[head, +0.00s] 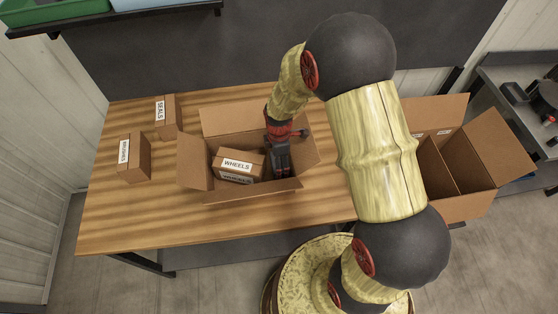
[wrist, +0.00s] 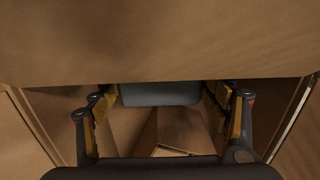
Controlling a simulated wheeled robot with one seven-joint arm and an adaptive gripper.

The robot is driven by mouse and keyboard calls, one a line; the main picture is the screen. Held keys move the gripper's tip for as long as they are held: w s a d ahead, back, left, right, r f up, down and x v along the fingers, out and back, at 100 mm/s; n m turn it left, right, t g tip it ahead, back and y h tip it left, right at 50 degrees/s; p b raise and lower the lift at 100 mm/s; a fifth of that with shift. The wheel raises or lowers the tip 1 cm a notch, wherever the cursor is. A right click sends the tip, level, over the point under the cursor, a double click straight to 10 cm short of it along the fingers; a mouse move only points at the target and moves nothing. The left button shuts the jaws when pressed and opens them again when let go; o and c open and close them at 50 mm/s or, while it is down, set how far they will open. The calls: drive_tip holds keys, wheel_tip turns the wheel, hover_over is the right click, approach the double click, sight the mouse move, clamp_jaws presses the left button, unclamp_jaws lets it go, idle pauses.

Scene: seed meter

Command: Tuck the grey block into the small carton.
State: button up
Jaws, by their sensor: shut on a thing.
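The open cardboard carton on the table (head: 250,195) has its flaps spread. My gripper (head: 282,168) reaches down into its right part, beside a box labelled WHEELS (head: 226,163). In the wrist view my gripper (wrist: 162,108) has a finger on each side of a grey block (wrist: 160,95) and is shut on it. A brown cardboard surface fills the top of that view and hides part of the block. In the head view I cannot make out the block apart from my gripper. Whether the block touches the carton's floor is hidden.
Two small closed boxes, SEALS (head: 167,116) and BRUSHES (head: 134,158), stand on the left of the wooden table (head: 140,220). A larger open carton with a divider (head: 455,180) stands right of the table. Table space is free in front.

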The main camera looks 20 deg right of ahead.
drive_tip(key=o, duration=0.8)
idle(0.4)
wheel_tip(320, 180, up, 12)
drive_tip(key=p, duration=0.8)
idle(0.3)
idle(0.4)
